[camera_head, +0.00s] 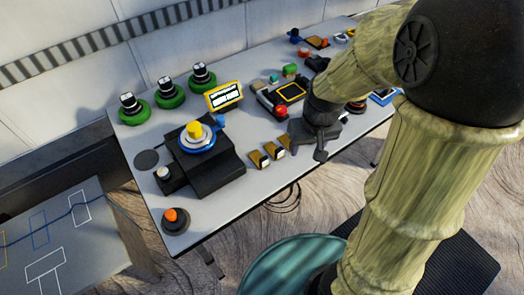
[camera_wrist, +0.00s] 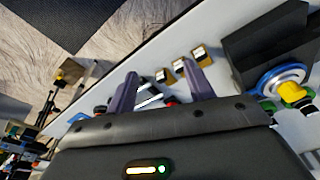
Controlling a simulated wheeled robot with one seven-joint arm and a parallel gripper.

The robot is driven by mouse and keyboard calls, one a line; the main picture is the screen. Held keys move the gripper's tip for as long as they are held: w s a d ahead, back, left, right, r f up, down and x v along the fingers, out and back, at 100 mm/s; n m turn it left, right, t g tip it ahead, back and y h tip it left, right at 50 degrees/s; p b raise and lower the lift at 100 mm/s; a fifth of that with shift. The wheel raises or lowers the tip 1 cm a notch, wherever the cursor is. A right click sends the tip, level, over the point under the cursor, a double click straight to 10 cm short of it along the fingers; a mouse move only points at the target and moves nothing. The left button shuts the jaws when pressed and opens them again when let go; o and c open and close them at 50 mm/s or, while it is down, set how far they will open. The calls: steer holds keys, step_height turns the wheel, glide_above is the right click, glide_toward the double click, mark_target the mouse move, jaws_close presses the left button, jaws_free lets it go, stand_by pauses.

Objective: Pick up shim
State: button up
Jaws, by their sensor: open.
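Three small tan wedge-like pieces with black and white parts stand in a row near the table's front edge: a left one (camera_head: 256,159), a middle one (camera_head: 269,151) and a right one (camera_head: 284,142). I cannot tell for sure which thing is the shim. The pieces also show beyond my fingertips in the wrist view, one of them (camera_wrist: 200,53) furthest right. My gripper (camera_head: 307,149) is open above the table, just right of the row. In the wrist view its fingers (camera_wrist: 162,74) are apart, with a pale striped thing (camera_wrist: 149,97) visible between them, lower down.
A black box (camera_head: 208,168) with a blue, white and yellow knob stands left of the row. Several green-based items, a yellow-framed display (camera_head: 224,95) and a red-knobbed device (camera_head: 281,111) are behind. Bare tabletop (camera_head: 215,225) lies at the front left.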

mark_target(265, 159)
steer(key=w+a+n+g, duration=0.1)
steer(key=w+a+n, duration=0.3)
steer(key=w+a, duration=0.4)
steer(key=shift+w+a+r+n+g, duration=0.15)
steer(key=shift+a+n+g, duration=0.25)
steer(key=shift+a, duration=0.8)
step_height(265, 159, down, 12)
steer(key=shift+f, duration=0.15)
steer(key=shift+f, duration=0.1)
steer(key=f, duration=0.2)
steer(key=s+f, duration=0.1)
steer(key=f, duration=0.2)
steer(key=shift+p, duration=0.35)
